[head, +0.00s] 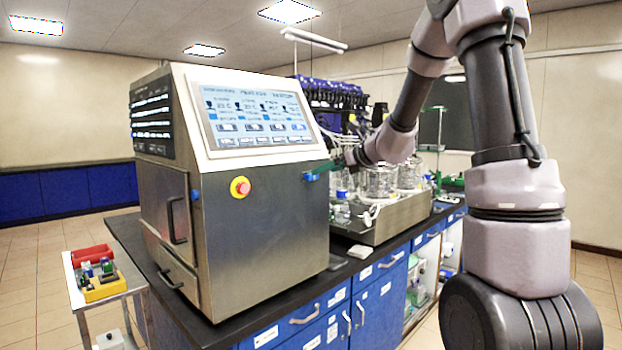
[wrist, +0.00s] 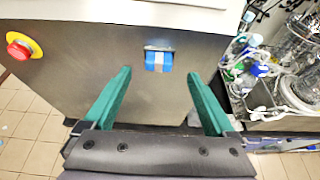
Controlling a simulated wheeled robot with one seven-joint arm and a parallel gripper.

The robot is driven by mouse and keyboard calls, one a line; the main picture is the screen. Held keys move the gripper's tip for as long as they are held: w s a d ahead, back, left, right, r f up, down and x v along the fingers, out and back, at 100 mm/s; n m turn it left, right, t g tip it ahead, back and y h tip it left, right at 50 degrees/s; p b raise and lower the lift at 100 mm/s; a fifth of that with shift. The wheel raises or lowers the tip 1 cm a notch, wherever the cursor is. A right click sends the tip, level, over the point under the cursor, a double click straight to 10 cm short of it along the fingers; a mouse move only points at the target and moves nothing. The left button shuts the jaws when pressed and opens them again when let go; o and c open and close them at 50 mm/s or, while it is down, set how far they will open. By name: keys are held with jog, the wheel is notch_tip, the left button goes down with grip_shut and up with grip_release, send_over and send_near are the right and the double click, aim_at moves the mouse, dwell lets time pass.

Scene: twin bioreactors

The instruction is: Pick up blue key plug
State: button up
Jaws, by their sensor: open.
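The blue key plug (wrist: 158,61) sits in a small grey slot on the steel side panel of the cabinet. In the head view it shows as a small blue piece (head: 310,177) at the cabinet's right edge. My gripper (wrist: 158,75) is open, its two green fingers spread to left and right of the plug in the wrist view. The fingertips appear short of the plug and nothing is between them. In the head view my gripper (head: 325,169) is close to the plug, and its fingers are partly hidden.
The steel cabinet (head: 255,230) has a screen and a red stop button (head: 240,187), which is left of the plug in the wrist view. Glass vessels (head: 378,180) and bottles stand to the right in a steel tray. A side table holds a yellow bin (head: 104,291).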

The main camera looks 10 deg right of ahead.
aim_at(311, 177)
jog(key=x, duration=0.5)
jog(key=shift+a, duration=0.15)
grip_shut()
